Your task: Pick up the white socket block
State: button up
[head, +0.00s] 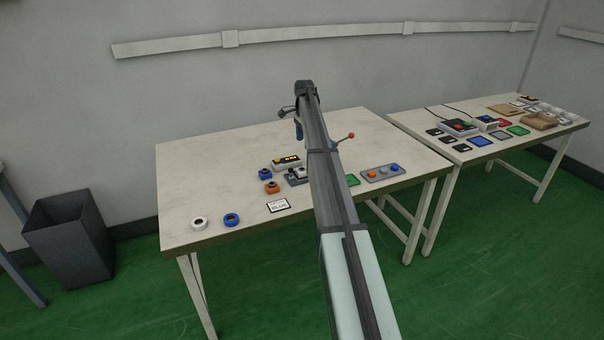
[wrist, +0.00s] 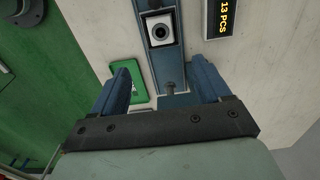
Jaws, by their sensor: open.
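The white socket block (wrist: 161,29) shows at the top of the wrist view, with a round dark hole in its face. It sits in a blue-grey rail-like holder (wrist: 168,70) on the table. In the head view the block (head: 300,172) is just left of my arm, partly crowded by it. My gripper (wrist: 162,72) is open and empty, its two blue fingers on either side of the holder's line in the wrist view. The block lies beyond the fingertips there, apart from them. In the head view my arm hides most of the gripper.
A counter box (head: 287,161) with a yellow display stands close to the holder. A green plate (wrist: 125,80) lies beside it. The table's back left is clear.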

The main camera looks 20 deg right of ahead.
send_over(304, 168)
jog(key=f, duration=0.8)
jog(key=shift+s+a, duration=0.1)
jog(key=shift+s, duration=0.1)
jog(key=shift+w+d+f, duration=0.1)
jog(key=shift+f, duration=1.3)
jog(key=shift+w+d+f, duration=0.1)
jog(key=shift+f, duration=1.25)
jog(key=c, duration=1.2)
jog(key=shift+o, duration=0.2)
jog(key=shift+r, duration=0.1)
